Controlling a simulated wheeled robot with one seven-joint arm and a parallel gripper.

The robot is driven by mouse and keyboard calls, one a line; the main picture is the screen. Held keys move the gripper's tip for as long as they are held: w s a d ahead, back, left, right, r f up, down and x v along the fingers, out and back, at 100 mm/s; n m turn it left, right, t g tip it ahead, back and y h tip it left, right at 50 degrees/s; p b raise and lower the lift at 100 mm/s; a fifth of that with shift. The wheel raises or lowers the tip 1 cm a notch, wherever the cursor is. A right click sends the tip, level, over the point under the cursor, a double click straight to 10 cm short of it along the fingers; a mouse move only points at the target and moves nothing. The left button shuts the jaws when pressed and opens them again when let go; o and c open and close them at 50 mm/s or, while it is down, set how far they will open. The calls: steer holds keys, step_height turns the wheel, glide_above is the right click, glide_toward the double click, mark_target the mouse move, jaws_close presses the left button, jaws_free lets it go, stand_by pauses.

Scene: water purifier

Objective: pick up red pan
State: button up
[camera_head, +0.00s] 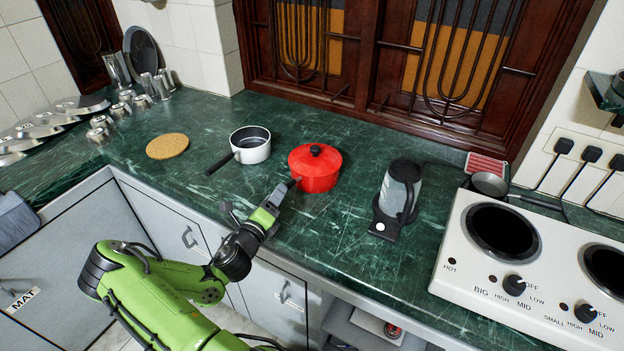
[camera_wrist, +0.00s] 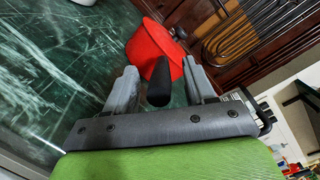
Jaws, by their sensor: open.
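The red pan (camera_head: 316,171) stands upright on the green marble counter, with a red lid and a black knob. Its dark handle points toward my gripper (camera_head: 262,204). In the wrist view the red pan (camera_wrist: 155,48) lies just ahead of my gripper (camera_wrist: 162,88). My gripper is open, with one finger on each side of the black handle (camera_wrist: 159,82). The handle's end lies between the fingers, and I cannot tell whether either finger touches it.
A white pot (camera_head: 250,150) with a black handle stands left of the red pan, beside a round cork mat (camera_head: 167,146). A kettle (camera_head: 399,191) stands to the right, then a white stove (camera_head: 520,265). Metal cups (camera_head: 150,86) and a wooden window (camera_head: 380,60) are behind.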

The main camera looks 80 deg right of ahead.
steer(key=shift+x, duration=0.95)
steer(key=shift+a, duration=0.1)
jaws_close()
